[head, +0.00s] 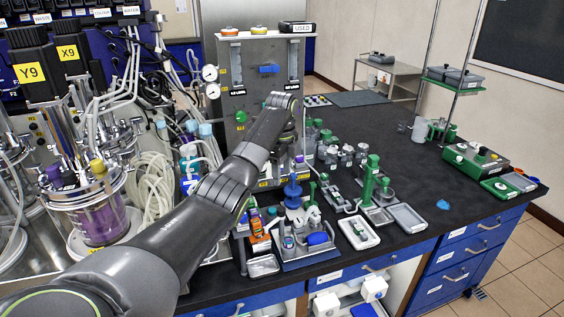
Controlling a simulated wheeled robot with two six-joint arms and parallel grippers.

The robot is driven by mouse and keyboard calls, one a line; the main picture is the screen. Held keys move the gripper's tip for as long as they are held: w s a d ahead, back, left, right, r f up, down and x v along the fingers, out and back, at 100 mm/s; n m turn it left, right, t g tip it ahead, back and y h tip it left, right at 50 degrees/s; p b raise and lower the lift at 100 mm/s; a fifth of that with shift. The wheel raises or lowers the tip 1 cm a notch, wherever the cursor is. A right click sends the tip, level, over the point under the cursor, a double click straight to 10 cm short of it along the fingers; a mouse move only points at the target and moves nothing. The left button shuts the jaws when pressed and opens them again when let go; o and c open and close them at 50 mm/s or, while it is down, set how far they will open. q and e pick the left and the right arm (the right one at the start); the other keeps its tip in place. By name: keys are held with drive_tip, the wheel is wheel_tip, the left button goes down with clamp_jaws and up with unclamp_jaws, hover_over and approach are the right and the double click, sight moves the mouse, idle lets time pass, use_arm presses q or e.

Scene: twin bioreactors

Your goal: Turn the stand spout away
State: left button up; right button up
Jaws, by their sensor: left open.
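My left arm reaches in from the lower left, and its wrist bends down in front of the grey gauge panel (255,100). My left gripper (300,157) points down beyond the wrist. It is small and partly hidden by my own arm, and its jaws are open. I see nothing held in it. A blue stand-like piece (292,192) is just below it, and a green upright stand (370,178) is to its right on the black bench. I cannot tell for sure which part is the stand spout. My right gripper is out of view.
The bioreactor with purple liquid (100,222) and looped tubing (155,185) crowd the left. A blue tray of small tools (305,250) and a white tray (358,233) lie near the front edge. The black bench (400,155) has free room to the right.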

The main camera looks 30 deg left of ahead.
use_arm(q)
wheel_tip(320, 180, up, 5)
drive_tip(key=shift+f+p, duration=0.1)
drive_tip(key=shift+p, duration=0.8)
